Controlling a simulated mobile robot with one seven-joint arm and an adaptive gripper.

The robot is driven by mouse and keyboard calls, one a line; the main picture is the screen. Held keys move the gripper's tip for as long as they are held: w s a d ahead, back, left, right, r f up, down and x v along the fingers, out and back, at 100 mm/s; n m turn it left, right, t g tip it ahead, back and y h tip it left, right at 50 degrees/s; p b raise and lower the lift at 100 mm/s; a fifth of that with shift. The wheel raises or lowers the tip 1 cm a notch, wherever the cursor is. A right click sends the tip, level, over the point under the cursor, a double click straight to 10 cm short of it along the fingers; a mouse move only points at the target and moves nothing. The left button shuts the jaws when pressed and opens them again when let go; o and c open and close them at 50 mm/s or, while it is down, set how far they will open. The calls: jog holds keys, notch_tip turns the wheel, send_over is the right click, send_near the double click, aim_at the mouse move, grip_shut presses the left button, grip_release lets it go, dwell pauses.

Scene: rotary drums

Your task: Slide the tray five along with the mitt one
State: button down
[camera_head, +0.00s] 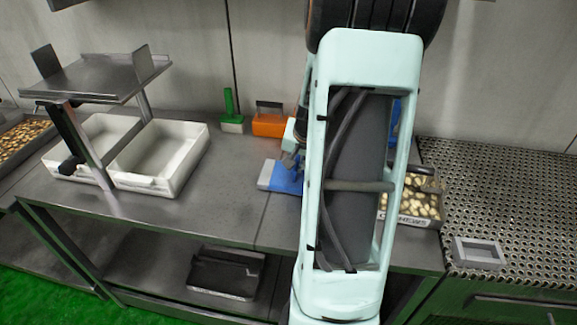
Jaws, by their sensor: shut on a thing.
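A blue thing with a pale flat end (268,175), which may be the mitt, lies low over the steel table, left of my arm. My gripper (291,161) is at its upper edge and shut on it; my arm hides part of the fingers and the thing's right side. A grey tray of pale nuts (424,221), with lettering on its front, sits at the table's right end, partly behind my arm. Two white trays (190,163) stand at the left under a steel stand. No number five is readable on any tray.
An orange holder (268,124) and a green-handled brush (231,122) stand near the wall. A perforated surface (510,200) with a small grey frame (479,252) lies right. A dark tray (226,272) is on the lower shelf. The table between white trays and blue thing is clear.

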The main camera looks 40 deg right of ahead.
jog(key=shift+s+d+b, duration=1.5)
jog(key=shift+s+d, duration=0.75)
jog(key=shift+s, duration=0.15)
jog(key=shift+s+d+b, duration=1.45)
jog(key=shift+s+d, duration=0.75)
jog(key=shift+s, duration=0.2)
jog(key=shift+s+d+b, duration=0.75)
jog(key=shift+s+d, duration=1.25)
jog(key=shift+s, duration=0.2)
jog(key=shift+s+d+b, duration=0.75)
jog(key=shift+s+d, duration=1.2)
jog(key=shift+s, duration=0.2)
jog(key=shift+s+d, duration=1.95)
jog(key=shift+s, duration=0.2)
jog(key=shift+s+d, duration=1.95)
jog(key=shift+s, duration=0.2)
jog(key=shift+s+d+p, duration=0.9)
jog(key=shift+s+d, duration=2.5)
jog(key=shift+s, duration=0.25)
jog(key=shift+w, duration=0.1)
